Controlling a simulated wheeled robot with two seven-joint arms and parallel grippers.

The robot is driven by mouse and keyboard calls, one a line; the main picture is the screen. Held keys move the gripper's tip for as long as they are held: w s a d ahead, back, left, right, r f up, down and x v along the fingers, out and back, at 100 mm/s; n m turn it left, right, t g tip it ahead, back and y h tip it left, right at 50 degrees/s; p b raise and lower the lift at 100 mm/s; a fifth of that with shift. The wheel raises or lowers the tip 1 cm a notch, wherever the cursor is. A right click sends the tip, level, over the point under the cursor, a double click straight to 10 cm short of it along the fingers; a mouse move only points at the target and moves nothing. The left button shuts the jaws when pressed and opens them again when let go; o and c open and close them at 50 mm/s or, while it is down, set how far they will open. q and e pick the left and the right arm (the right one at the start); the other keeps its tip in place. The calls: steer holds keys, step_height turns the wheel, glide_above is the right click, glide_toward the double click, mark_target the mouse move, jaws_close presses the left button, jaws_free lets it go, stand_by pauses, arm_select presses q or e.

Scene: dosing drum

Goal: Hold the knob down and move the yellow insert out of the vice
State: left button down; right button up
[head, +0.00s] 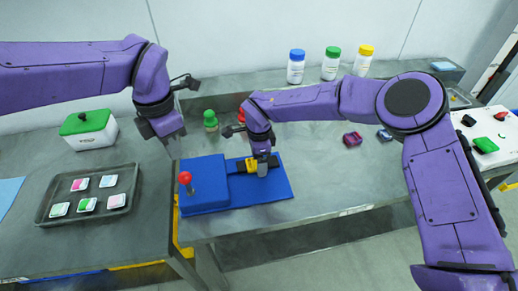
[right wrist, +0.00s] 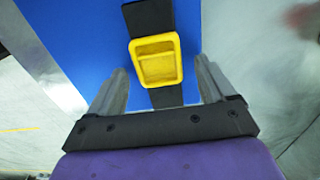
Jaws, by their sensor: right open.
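A blue fixture (head: 205,187) stands on the table, with a red ball knob (head: 186,178) on its left end. The yellow insert (head: 251,163) sits in the black vice (head: 238,166) on the fixture's right part. My right gripper (head: 262,170) is low over the vice, partly hiding the insert. In the right wrist view the yellow insert (right wrist: 158,60) lies ahead of and between the spread, empty fingers (right wrist: 161,88). My left gripper (head: 172,148) hangs above and behind the knob, apart from it. Its fingers do not show clearly.
A dark tray (head: 50,207) with several small tiles and a green-lidded box (head: 89,128) are at left. A green figure (head: 210,120) stands behind the fixture. Three capped jars (head: 331,63) are at the back.

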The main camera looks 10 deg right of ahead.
steer(key=shift+f, duration=0.15)
steer(key=c, duration=1.1)
stand_by(0.9)
